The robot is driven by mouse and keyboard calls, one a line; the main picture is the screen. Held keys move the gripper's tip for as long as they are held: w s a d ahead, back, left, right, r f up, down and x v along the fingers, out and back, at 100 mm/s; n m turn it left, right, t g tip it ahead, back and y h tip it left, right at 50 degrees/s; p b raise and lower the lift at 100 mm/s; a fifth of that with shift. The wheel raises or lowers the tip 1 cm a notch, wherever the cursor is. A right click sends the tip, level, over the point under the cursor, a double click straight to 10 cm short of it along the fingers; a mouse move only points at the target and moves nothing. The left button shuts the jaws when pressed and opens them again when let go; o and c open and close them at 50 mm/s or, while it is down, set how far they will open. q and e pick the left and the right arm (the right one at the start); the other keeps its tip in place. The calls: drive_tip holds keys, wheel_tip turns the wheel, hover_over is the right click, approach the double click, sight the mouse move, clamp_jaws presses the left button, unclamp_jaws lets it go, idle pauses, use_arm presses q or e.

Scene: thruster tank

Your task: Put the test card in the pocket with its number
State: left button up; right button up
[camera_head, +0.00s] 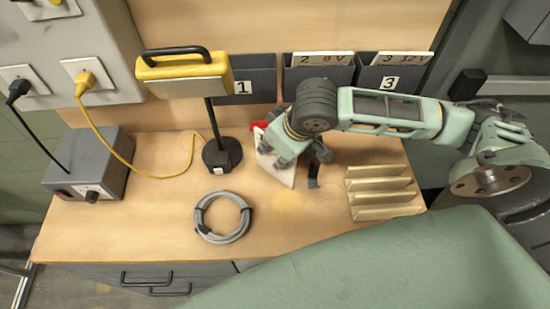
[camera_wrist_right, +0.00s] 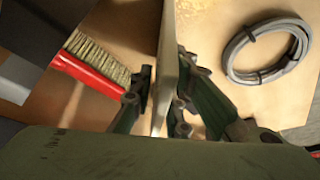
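The test card (camera_head: 278,168) is a pale, thin board held above the bench; its printed number cannot be read. In the right wrist view the card (camera_wrist_right: 167,60) shows nearly edge-on. My right gripper (camera_head: 290,158) is shut on it, with one dark finger on each side in the wrist view (camera_wrist_right: 165,98). Three dark wall pockets stand behind: pocket 1 (camera_head: 262,88), partly hidden by the lamp, with no card visible; pocket 2 (camera_head: 318,78), holding a card marked 2 and 9V; and pocket 3 (camera_head: 368,84), holding a card marked 3 and 12V. My left gripper is out of view.
A yellow lamp (camera_head: 182,75) on a black stand rises before pocket 1. A red brush (camera_wrist_right: 92,68) lies behind the card. A grey cable coil (camera_head: 222,217) lies in front, a slotted cream rack (camera_head: 382,192) at right, and a grey power box (camera_head: 90,165) at left.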

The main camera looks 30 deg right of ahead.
clamp_jaws()
